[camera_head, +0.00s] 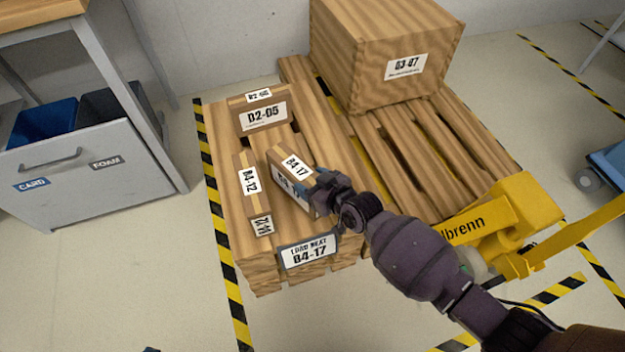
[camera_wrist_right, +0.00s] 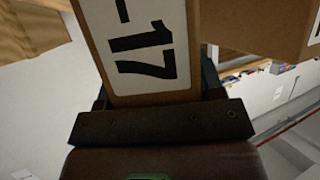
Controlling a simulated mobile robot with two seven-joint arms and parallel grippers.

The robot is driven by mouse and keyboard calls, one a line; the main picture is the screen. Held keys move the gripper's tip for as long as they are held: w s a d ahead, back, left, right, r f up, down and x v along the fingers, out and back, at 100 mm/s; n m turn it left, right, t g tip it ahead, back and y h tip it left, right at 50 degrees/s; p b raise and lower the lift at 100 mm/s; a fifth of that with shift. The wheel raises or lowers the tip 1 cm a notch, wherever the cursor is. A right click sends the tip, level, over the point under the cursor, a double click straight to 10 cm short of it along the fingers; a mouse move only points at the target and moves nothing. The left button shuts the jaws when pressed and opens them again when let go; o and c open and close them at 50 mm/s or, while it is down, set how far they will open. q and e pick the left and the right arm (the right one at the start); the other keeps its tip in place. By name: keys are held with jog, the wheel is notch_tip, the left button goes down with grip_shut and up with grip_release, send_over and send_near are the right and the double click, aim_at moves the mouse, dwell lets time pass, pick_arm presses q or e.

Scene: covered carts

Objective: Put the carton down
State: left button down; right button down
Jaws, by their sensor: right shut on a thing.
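The carton labelled 84-17 (camera_head: 285,166) is at my right gripper (camera_head: 318,188), above or on the near right part of the wooden pallet (camera_head: 222,199). The gripper is shut on the carton near its right end. In the right wrist view the carton (camera_wrist_right: 112,32) fills the space between the fingers (camera_wrist_right: 158,88). I cannot tell whether its underside touches the pallet. A sign reading LOAD NEXT 84-17 (camera_head: 308,252) is on the pallet's front edge. My left gripper is not in view.
Carton 84-12 (camera_head: 262,202) stands just left of the held carton, and carton D2-05 (camera_head: 275,127) stands behind. A large crate D3-87 (camera_head: 345,85) rests on the second pallet. A yellow pallet jack (camera_head: 520,205) is at right. A grey bin cabinet (camera_head: 130,178) stands at left.

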jog(key=shift+w+r, duration=0.1)
jog(key=shift+r, duration=0.2)
jog(key=shift+f, duration=0.2)
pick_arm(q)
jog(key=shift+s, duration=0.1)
pick_arm(e)
jog(key=shift+c, duration=1.2)
grip_release()
jog(key=shift+f, duration=0.1)
jog(key=shift+r, duration=0.3)
pick_arm(q)
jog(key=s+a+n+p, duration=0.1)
jog(key=p, duration=0.2)
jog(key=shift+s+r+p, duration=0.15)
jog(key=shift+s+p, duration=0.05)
jog(key=shift+p, duration=0.1)
pick_arm(e)
jog(key=v, duration=1.2)
jog(key=shift+f, duration=0.15)
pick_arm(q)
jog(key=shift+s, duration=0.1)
